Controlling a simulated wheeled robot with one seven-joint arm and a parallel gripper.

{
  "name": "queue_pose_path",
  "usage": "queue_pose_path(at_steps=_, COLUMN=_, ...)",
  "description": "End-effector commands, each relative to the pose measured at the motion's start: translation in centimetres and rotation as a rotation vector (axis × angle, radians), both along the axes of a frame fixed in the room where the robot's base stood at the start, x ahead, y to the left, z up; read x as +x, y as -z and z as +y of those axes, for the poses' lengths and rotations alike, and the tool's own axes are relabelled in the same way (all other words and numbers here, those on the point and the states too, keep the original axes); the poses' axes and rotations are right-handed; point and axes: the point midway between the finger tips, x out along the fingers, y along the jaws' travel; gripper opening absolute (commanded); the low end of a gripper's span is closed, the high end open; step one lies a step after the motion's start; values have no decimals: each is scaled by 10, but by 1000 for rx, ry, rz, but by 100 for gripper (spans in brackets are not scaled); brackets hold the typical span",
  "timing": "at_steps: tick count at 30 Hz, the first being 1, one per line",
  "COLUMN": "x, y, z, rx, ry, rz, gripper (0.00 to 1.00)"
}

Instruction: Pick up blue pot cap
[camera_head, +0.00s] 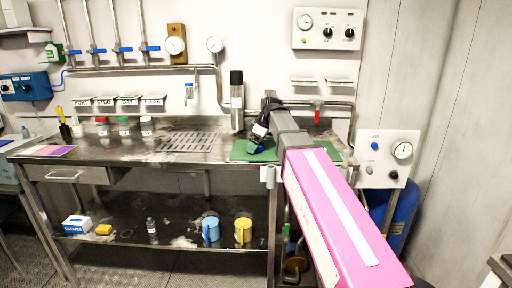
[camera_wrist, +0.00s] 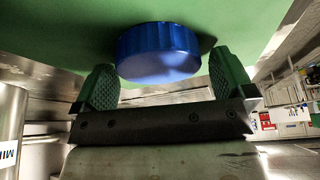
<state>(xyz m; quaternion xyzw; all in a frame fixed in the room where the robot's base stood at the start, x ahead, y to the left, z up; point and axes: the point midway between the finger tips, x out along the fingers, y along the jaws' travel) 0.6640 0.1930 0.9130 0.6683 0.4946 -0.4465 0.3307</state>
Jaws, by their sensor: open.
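The blue pot cap (camera_wrist: 160,52) is a round, ribbed cap on the green mat (camera_wrist: 70,22) in the wrist view. My gripper (camera_wrist: 165,85) is open, with one green padded finger on either side of the cap's near edge. The cap appears just beyond and between the fingertips; I cannot tell whether either finger touches it. In the head view my gripper (camera_head: 256,140) is over the green mat at the right part of the bench, and the cap is mostly hidden by it.
A tall steel cylinder (camera_head: 237,101) stands left of my gripper, close to it. Jars with red, green and white lids (camera_head: 124,127) stand farther left on the steel bench (camera_head: 100,152). A pipe with a red handle (camera_head: 317,112) runs behind on the right. The lower shelf holds blue and yellow mugs (camera_head: 243,231).

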Motion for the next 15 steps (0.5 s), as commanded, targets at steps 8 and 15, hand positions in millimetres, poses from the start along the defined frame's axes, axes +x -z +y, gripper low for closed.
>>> queue_pose_path(at_steps=8, x=0, y=0, z=0, rx=0, ry=0, rz=0, gripper=64)
queue_pose_path(at_steps=15, x=0, y=-1, z=0, rx=0, ry=0, rz=0, gripper=52)
